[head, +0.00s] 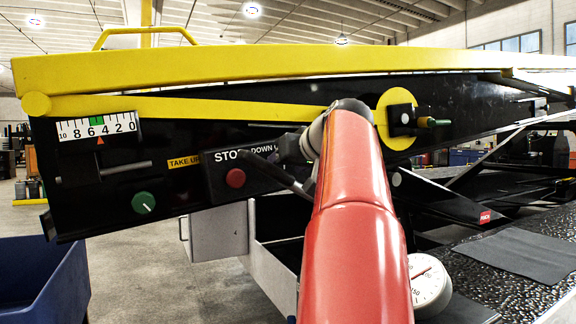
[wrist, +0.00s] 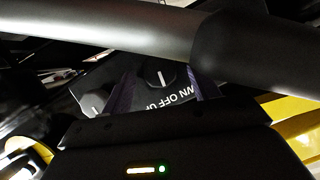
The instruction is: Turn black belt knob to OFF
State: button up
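The black control panel (head: 228,187) shows in the head view with STOP and DOWN lettering. My arm hides its right part and the black belt knob. In the wrist view the black knob (wrist: 153,75) shows with a white pointer line. Below it the upside-down lettering DOWN OFF UP (wrist: 172,100) is partly hidden. The line runs roughly toward the OFF lettering; its exact setting is hard to tell. My gripper (wrist: 160,80) has its two purple fingers apart, one on each side of the knob. Contact cannot be made out. It also shows in the head view (head: 282,170), partly hidden.
A red stop button (head: 235,178) sits left of my gripper. A green knob (head: 144,203) is further left. The yellow rail (head: 200,67) runs above the panel. A yellow disc with a green-tipped handle (head: 430,122) is to the right. A blue bin (head: 40,275) stands lower left.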

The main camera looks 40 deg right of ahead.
jog(key=v, duration=0.7)
jog(key=shift+s+a+r, duration=0.1)
jog(key=shift+s+r, duration=0.05)
jog(key=shift+s, duration=0.2)
